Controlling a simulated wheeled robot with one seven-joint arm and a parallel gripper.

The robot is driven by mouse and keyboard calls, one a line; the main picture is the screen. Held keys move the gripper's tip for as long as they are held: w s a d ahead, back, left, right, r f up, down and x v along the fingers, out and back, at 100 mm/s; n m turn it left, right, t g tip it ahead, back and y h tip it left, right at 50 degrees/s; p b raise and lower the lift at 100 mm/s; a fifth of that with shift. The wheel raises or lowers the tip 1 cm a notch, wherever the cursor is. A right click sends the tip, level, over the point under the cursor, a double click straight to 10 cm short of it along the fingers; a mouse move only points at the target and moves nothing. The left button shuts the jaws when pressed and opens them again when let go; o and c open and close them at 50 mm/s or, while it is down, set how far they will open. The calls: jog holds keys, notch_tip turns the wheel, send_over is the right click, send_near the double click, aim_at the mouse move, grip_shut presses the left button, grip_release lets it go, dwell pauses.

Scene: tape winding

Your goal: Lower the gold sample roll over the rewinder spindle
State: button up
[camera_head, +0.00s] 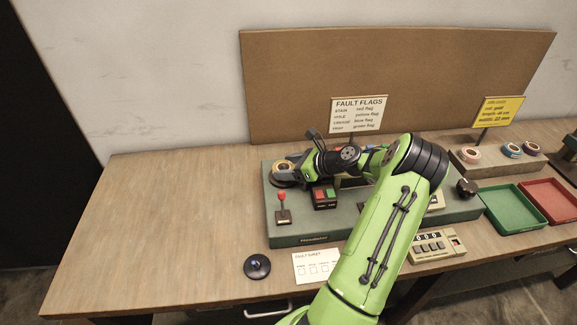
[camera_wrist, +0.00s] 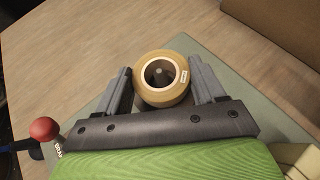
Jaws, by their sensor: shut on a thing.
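The gold sample roll (camera_wrist: 162,99) sits between the two grey fingers of my gripper (camera_wrist: 159,78) in the wrist view. My gripper is shut on its sides. The rewinder spindle (camera_wrist: 159,73) shows through the roll's open core, roughly centred. How far the roll is down over the spindle cannot be told. In the head view the roll (camera_head: 283,165) is small and partly hidden by my gripper, above the left end of the green rewinder (camera_head: 300,231).
A red-knobbed lever (camera_head: 282,205) and a red and green button box (camera_head: 324,196) stand near my gripper on the rewinder. A fault flags sign (camera_head: 358,114) stands behind. The table's left side (camera_head: 160,220) is clear. Green (camera_head: 513,228) and red trays lie right.

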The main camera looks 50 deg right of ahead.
jog(key=shift+s+f, duration=0.1)
jog(key=shift+f, duration=0.3)
jog(key=o, duration=1.1)
jog(key=shift+s+a+f, duration=0.1)
jog(key=shift+f, duration=0.05)
jog(key=shift+o, duration=0.2)
jog(key=shift+r+p, duration=0.85)
jog(key=shift+p, duration=0.2)
jog(key=r+p, duration=0.5)
jog(key=p, duration=0.1)
jog(key=shift+w+r, duration=0.2)
jog(key=shift+r, duration=0.2)
